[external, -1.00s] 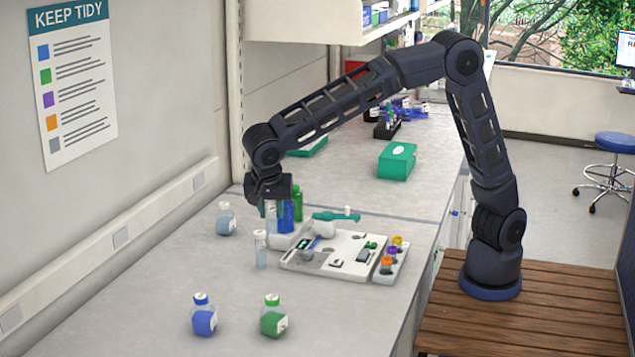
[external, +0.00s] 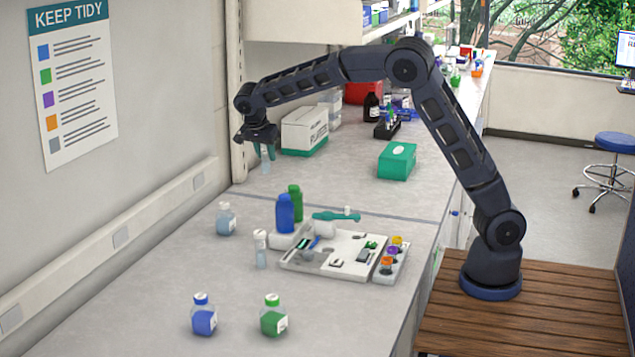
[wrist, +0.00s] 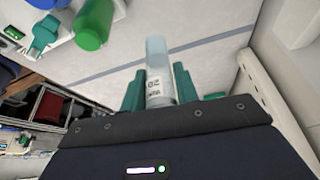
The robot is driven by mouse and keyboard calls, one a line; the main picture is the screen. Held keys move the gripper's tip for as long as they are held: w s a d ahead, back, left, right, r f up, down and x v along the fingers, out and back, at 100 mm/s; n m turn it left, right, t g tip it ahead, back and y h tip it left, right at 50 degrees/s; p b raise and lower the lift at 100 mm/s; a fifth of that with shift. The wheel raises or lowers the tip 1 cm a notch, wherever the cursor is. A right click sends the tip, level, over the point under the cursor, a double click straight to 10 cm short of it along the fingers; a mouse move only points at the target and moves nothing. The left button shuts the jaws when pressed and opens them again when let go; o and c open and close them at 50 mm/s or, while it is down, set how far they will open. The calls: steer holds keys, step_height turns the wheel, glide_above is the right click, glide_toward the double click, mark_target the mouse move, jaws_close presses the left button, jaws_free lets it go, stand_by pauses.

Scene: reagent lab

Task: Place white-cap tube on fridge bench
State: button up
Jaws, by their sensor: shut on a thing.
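My gripper (external: 265,146) is shut on a clear labelled tube (external: 265,161), held above the bench near the back wall, left of a white and green carton. In the wrist view the tube (wrist: 156,60) sits between the two green fingers, and its label shows. Its cap is hidden, so I cannot see the cap's colour. Another clear tube with a white cap (external: 261,248) stands upright on the near bench, left of the white tray. The bench top (external: 330,185) beyond the seam lies below my gripper.
The carton (external: 304,131) stands close right of my gripper. A green box (external: 397,161) is farther right, with bare bench between. Blue (external: 285,212) and green (external: 296,203) bottles stand behind the white tray (external: 325,268). A clear bottle (external: 226,219) stands near the wall.

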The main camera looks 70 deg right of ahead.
steer(key=s+d+m+g, duration=0.1)
steer(key=s+d+m, duration=0.2)
steer(key=d, duration=3.2)
step_height(320, 180, down, 19)
steer(key=shift+s+a+r, duration=0.1)
steer(key=shift+a, duration=0.05)
steer(key=o, duration=0.9)
steer(key=shift+o, duration=0.2)
